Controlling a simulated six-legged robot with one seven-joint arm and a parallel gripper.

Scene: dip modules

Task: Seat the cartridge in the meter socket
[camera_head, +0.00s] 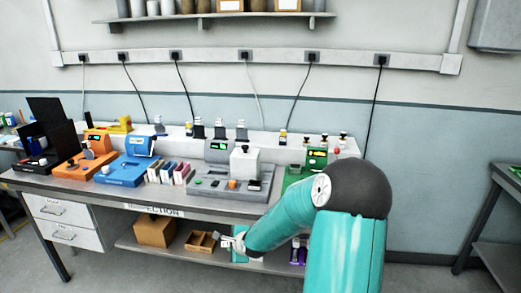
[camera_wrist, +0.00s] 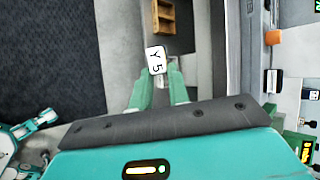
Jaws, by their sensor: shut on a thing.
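A white cartridge (camera_wrist: 156,59) marked "Y 5" sits between the fingertips of my gripper (camera_wrist: 158,84) in the wrist view. My gripper is shut on it. In the head view my gripper (camera_head: 236,242) is small, low in front of the bench's front edge, and the cartridge is hard to make out there. Several meters stand on the bench: an orange one (camera_head: 82,170), a blue one (camera_head: 122,172), a grey one (camera_head: 232,182) and a green one (camera_head: 294,176), partly hidden by my arm. I cannot tell which holds the socket, and no socket opening shows clearly.
The bench (camera_head: 200,207) has a lower shelf (camera_head: 178,247) with a cardboard box (camera_head: 154,232) and a wooden tray (camera_head: 202,242), which also shows in the wrist view (camera_wrist: 163,18).

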